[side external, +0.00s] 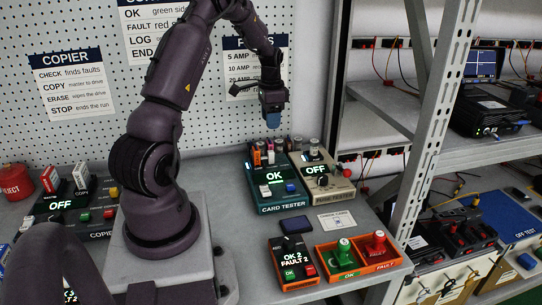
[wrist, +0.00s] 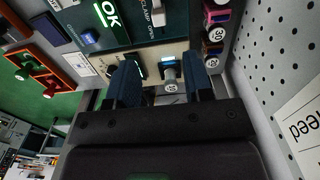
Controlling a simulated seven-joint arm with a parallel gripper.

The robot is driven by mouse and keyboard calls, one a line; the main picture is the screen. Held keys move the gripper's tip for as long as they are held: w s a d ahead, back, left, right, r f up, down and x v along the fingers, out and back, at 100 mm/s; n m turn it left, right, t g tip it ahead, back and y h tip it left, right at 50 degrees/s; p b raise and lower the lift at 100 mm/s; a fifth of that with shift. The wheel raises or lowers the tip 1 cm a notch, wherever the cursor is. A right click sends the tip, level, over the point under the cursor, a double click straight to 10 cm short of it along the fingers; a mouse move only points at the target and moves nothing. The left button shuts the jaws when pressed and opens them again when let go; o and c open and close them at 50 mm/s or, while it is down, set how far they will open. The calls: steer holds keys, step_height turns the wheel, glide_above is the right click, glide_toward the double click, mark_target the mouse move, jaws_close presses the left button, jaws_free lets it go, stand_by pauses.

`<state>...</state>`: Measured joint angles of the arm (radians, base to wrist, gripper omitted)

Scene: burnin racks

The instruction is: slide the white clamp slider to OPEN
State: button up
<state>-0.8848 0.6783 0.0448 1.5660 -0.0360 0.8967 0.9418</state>
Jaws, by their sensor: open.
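The teal card tester (side external: 282,207) stands on the bench with its screen reading OK. A small white control (side external: 265,190) sits on its front-left face, but I cannot tell whether it is the clamp slider. My gripper (side external: 273,122) hangs above the back of the testers, pointing down, empty. Its two blue fingers (wrist: 160,82) are apart, with a grey cylinder visible between them, lower down on the fuse tester.
The beige fuse tester (side external: 340,190), reading OFF, stands right of the card tester. An orange tray (side external: 358,262) with green and red stamps is in front. The pegboard wall is close behind; a shelf post (side external: 428,120) rises at right.

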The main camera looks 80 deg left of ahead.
mark_target(271, 151)
step_height(271, 151, down, 13)
steer(key=shift+r, duration=0.15)
stand_by(0.4)
